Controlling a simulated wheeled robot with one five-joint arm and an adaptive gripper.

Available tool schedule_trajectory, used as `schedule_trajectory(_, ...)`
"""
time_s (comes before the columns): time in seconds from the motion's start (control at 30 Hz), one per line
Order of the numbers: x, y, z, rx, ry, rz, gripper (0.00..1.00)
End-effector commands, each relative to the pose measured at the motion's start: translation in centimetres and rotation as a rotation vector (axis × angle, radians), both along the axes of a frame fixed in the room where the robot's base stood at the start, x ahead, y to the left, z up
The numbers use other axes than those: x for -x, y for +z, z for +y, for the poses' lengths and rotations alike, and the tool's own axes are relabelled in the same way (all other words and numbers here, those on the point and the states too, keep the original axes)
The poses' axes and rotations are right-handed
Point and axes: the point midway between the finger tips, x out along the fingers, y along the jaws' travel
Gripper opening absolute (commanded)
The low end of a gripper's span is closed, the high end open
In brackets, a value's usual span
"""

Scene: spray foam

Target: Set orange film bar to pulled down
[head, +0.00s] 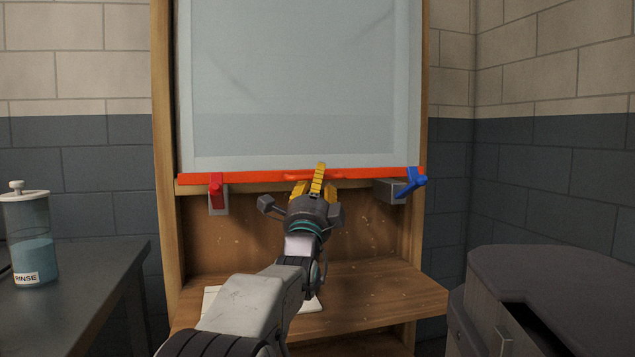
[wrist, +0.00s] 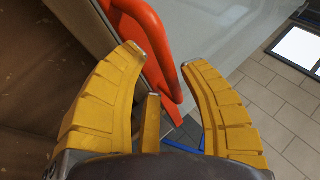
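The orange film bar (head: 250,176) runs level across the wooden frame, along the bottom edge of a pale translucent film (head: 300,85). My gripper (head: 312,178) is at the middle of the bar, partly hiding it. In the wrist view my gripper (wrist: 162,57) has its yellow fingers spread apart. The bar's curved orange handle (wrist: 164,46) lies between the tips of the outer fingers, close to the right one. I cannot tell whether any finger touches it.
A wooden shelf (head: 375,292) lies below. A table with a rinse bottle (head: 36,245) is at left; a dark rounded bin (head: 550,275) is at right.

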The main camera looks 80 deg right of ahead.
Motion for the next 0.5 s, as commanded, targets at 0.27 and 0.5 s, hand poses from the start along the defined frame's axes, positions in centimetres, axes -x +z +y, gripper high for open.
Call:
schedule_trajectory(0.27,-0.03,0.22,0.09,0.004,0.001,-0.001,0.45)
schedule_trajectory(0.5,-0.07,-0.15,0.78,0.005,0.001,0.0,0.45)
